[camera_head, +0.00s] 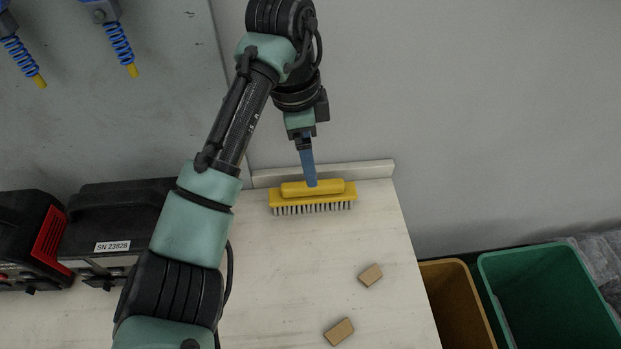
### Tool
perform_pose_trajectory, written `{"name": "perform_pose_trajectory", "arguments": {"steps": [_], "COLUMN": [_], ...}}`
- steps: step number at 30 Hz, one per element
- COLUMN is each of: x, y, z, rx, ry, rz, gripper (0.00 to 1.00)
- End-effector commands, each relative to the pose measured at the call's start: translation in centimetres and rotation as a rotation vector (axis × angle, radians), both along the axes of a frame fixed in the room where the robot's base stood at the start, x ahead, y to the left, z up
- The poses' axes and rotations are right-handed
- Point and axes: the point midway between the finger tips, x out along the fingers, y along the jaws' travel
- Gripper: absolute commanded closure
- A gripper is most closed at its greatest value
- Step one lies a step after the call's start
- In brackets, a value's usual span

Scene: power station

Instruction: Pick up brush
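The yellow brush (338,196) is near the back edge of the pale worktop, by the raised back strip. Its grey bristles point toward the front of the worktop. My gripper (311,183) comes down from above, and its blue finger reaches the middle of the brush's yellow grip. Only one blue finger shows clearly, edge-on, so the gap between the fingers is hidden. I cannot tell whether the fingers are closed on the brush, or whether the brush rests on the worktop or is slightly above it.
Two small tan blocks (370,275) (339,332) lie on the worktop (290,265). Black equipment cases (115,215) stand at the left. A yellow bin (452,300) and a green bin (545,300) are at the right. Blue coiled cables (120,42) hang at upper left.

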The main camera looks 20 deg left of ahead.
Motion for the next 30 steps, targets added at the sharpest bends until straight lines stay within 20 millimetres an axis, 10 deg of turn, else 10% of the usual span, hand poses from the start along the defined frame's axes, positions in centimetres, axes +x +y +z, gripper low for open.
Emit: {"name": "perform_pose_trajectory", "arguments": {"steps": [7, 30], "x": [0.2, 0.7], "y": [-0.7, -1.0], "z": [-5.3, -12.3], "rx": [-0.003, -0.001], "ry": [0.003, -0.001], "rz": [0.000, 0.001], "gripper": [0.15, 0.15]}}
